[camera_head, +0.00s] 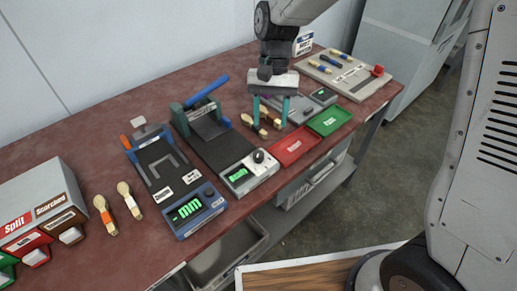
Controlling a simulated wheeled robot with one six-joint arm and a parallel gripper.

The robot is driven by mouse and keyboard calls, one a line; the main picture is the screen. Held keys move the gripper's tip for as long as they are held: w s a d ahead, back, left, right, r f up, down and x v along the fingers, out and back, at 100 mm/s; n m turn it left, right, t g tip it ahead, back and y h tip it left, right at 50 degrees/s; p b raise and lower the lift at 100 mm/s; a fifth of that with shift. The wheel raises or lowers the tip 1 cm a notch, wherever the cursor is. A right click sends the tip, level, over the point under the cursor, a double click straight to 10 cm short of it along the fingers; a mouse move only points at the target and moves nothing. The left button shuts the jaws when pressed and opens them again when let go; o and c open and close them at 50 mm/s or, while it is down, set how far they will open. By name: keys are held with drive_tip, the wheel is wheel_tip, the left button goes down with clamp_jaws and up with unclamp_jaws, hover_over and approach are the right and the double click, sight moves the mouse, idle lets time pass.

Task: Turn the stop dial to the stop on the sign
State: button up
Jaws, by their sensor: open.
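My gripper (270,122) points down over the middle of the bench, with its two teal fingers apart. Wooden spoons (262,129) lie around and behind the fingertips; I cannot tell whether the fingers touch any. A black dial (259,156) stands on the grey control box of the middle press (217,143), below and left of my gripper. Another dial (208,192) sits on the blue unit (186,210) to the left. A small white and blue sign (304,44) stands at the back, partly hidden by my arm; its text is too small to read. I cannot tell which dial is the stop dial.
Red (293,147) and green (329,121) trays lie along the front edge, right of the middle press. Two spoons (104,212) lie left of the blue unit. A board with a red knob (345,75) lies at the back right.

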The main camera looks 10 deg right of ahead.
sight(259, 153)
drive_tip(key=shift+g, duration=0.4)
drive_tip(key=a+f, duration=0.1)
drive_tip(key=f, duration=0.2)
drive_tip(key=s+a+f, duration=0.1)
drive_tip(key=f, duration=0.3)
drive_tip(key=a+f, duration=0.1)
drive_tip(key=f, duration=0.2)
drive_tip(key=shift+s+f, duration=0.35)
drive_tip(key=shift+s, duration=0.05)
drive_tip(key=c, duration=0.9)
